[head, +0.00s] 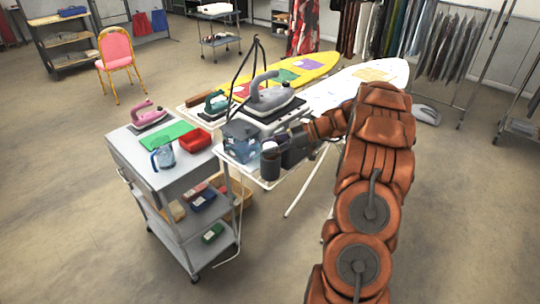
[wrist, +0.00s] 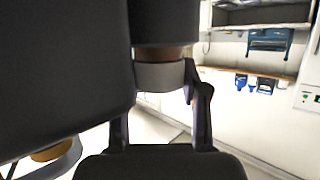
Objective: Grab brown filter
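My gripper (head: 299,138) reaches down to the grey shelf at the near end of the ironing boards. In the wrist view, a round piece with a brown band (wrist: 165,53) and a grey collar lies between my fingers; it may be the brown filter. My right finger (wrist: 200,105) leans in against or very near the collar. The left finger is largely hidden by a big dark body, so its contact does not show. In the head view, I cannot make out the filter around my gripper.
A dark cup (head: 270,167) and a blue-grey box (head: 240,142) stand close to my gripper. A grey iron (head: 270,97) is just behind.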

